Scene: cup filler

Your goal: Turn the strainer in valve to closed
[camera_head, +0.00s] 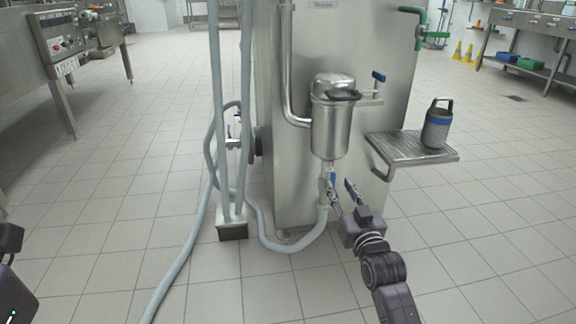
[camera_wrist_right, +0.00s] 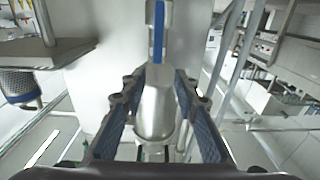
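The steel strainer (camera_head: 331,128) is a tall cylinder on the front of the steel machine. Below it is a valve with a blue lever (camera_head: 333,182); the lever also shows upright in the right wrist view (camera_wrist_right: 158,32), above a silver valve body (camera_wrist_right: 154,118). A second blue-handled valve (camera_head: 378,77) is to the right of the strainer. My right gripper (camera_head: 344,197) is open at the lower valve. In the wrist view its fingers (camera_wrist_right: 158,80) stand on either side of the silver fitting, with no clear grip. Dark parts of my left gripper (camera_head: 10,240) show at the left edge; its fingers are unclear.
A grey hose (camera_head: 290,247) curves from the lower valve to the left across the floor. A steel shelf (camera_head: 410,150) holding a dark container (camera_head: 437,124) juts out at right. The tiled floor right of the machine is clear.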

